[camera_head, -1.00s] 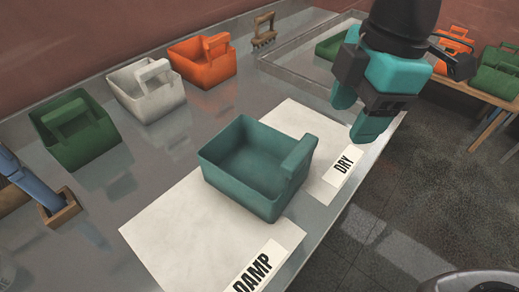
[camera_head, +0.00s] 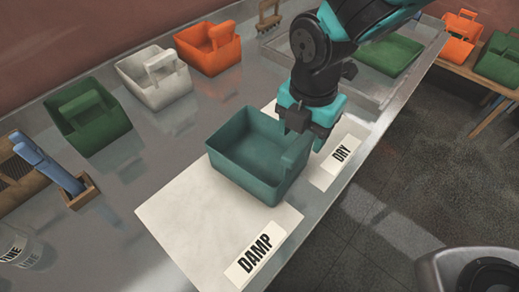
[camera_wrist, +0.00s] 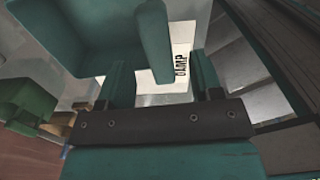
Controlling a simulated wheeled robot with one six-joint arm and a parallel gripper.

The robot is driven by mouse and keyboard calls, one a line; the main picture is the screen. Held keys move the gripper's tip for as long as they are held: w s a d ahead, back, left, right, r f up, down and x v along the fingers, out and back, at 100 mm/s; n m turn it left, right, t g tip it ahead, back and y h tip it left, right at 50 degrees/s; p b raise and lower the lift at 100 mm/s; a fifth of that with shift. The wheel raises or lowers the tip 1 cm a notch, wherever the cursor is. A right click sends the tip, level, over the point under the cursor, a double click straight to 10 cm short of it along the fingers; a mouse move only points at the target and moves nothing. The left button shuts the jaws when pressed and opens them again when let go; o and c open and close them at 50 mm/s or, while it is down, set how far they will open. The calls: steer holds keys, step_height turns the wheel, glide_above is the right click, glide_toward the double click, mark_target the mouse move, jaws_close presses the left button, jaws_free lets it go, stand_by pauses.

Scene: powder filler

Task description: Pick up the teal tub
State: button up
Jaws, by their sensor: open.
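The teal tub (camera_head: 245,160) stands upright, straddling the edge between the DAMP mat (camera_head: 200,215) and the DRY area on the metal bench. Its raised handle (camera_head: 297,150) is on the right side. My gripper (camera_head: 309,132) is open and empty, beside the handle at the tub's back right corner. In the wrist view, my open gripper (camera_wrist: 163,82) has a finger on each side, with the tub's handle (camera_wrist: 155,40) just ahead, roughly in line with the gap. The tub's body (camera_wrist: 90,40) fills the upper left. I cannot tell whether the fingers touch the handle.
Green (camera_head: 90,118), white (camera_head: 153,80) and orange (camera_head: 208,48) tubs stand along the back left. A blue-handled brush (camera_head: 45,165) is at the left. The DRY label (camera_head: 340,152) lies right of the tub, near the bench's edge. A side table holds more tubs.

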mark_target(300, 143)
steer(key=shift+a+f+p, duration=0.1)
steer(key=shift+f+p, duration=0.85)
steer(key=shift+f, duration=2.1)
steer(key=c, duration=1.1)
